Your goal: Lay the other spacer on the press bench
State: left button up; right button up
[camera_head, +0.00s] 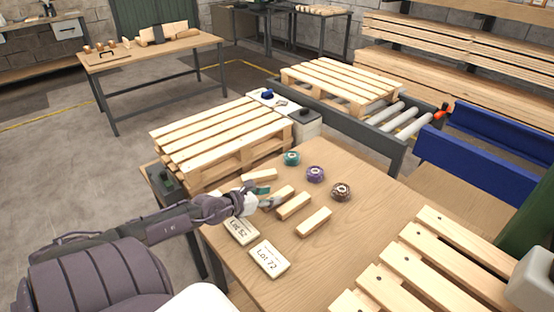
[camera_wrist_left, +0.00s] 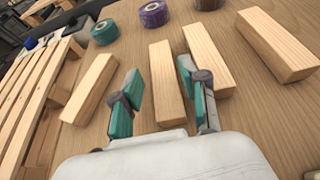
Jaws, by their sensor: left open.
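Several pale wooden blocks, the likely spacers, lie on the near wooden table (camera_head: 345,255). My left gripper (camera_head: 267,197) is open, with its teal-tipped fingers apart. In the left wrist view, one block (camera_wrist_left: 168,85) shows between the fingers (camera_wrist_left: 163,90); I cannot tell whether they are around it or above it. Another block (camera_wrist_left: 90,88) lies to its left, and two more lie to its right, one close (camera_wrist_left: 207,58) and one farther (camera_wrist_left: 277,45). A bench (camera_head: 185,45) with wooden pieces stands at the back left; I cannot tell which bench is the press bench. My right gripper is out of view.
Teal (camera_head: 291,158), purple (camera_head: 315,174) and brown (camera_head: 341,192) rolls stand behind the blocks. Cards marked Lot 52 (camera_head: 241,231) and Lot 72 (camera_head: 269,259) lie in front. A slatted pallet (camera_head: 215,140) stands beyond the table. Open floor lies at left.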

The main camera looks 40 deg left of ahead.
aim_at(278, 194)
pick_arm(q)
jog(key=x, duration=0.2)
jog(key=b+x, duration=0.1)
jog(key=x, duration=0.1)
jog(key=shift+w+d+f, duration=0.1)
jog(key=shift+w+f, duration=0.15)
jog(key=shift+f, duration=0.15)
grip_shut()
jog(key=shift+r, duration=0.15)
